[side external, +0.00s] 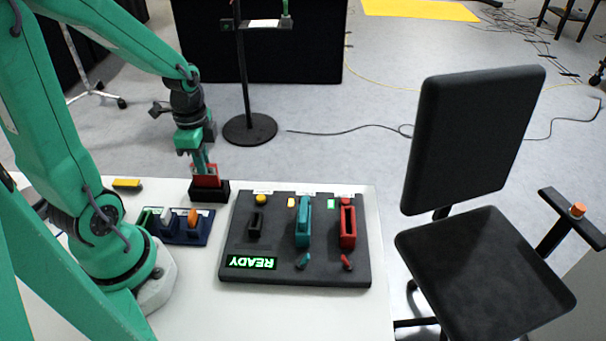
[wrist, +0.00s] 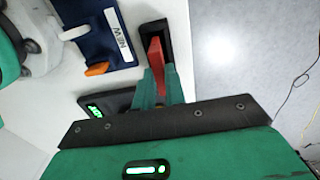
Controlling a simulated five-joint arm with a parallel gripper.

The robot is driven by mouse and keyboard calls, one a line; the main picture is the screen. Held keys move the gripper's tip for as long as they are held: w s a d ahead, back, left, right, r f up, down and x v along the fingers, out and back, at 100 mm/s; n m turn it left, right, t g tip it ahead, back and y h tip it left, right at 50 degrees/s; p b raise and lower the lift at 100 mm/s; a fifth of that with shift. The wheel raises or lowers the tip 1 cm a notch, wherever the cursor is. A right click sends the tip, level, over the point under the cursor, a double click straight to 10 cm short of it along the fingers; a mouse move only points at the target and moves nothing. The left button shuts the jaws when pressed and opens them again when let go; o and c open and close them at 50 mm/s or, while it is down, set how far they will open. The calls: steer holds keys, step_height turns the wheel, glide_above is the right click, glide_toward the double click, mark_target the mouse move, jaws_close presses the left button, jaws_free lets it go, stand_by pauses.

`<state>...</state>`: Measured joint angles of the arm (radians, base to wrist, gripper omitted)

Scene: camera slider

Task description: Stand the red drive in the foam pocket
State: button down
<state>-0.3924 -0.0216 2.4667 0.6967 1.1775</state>
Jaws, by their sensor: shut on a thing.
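My gripper (side external: 203,160) is shut on the red drive (side external: 206,179), which it holds upright at the black foam block (side external: 209,194) near the back edge of the white table. The drive's lower edge meets the top of the block; I cannot tell how deep it sits in the pocket. In the wrist view my gripper's fingers (wrist: 160,88) close on the red drive (wrist: 156,58), and its far end overlaps the opening of the black foam block (wrist: 152,30). The fingers hide part of the drive.
A dark console (side external: 290,272) with a lit READY display and black, teal and red slotted parts lies right of the block. A blue tray (side external: 190,238) with several small items sits to the left, near a yellow piece (side external: 127,184). The table's back edge is close behind the block.

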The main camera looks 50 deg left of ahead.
steer(key=shift+f, duration=1.3)
steer(key=c, duration=1.4)
jaws_free()
steer(key=shift+r, duration=0.15)
steer(key=shift+r, duration=3.8)
steer(key=shift+w+d+r+n+t, duration=0.15)
steer(key=shift+d+r+n+t, duration=0.15)
steer(key=shift+d+r+n, duration=0.2)
steer(key=shift+s+d+r+n+t, duration=0.35)
steer(key=shift+d+r+n+t, duration=0.5)
steer(key=shift+d+r+n, duration=0.65)
steer(key=shift+s+d+r+n+t, duration=0.35)
steer(key=shift+d+r+n+t, duration=0.45)
steer(key=shift+d+r+n, duration=0.6)
steer(key=shift+s+d+r+n+t, duration=0.35)
steer(key=shift+d+r+n+t, duration=0.65)
steer(key=shift+d+r, duration=0.85)
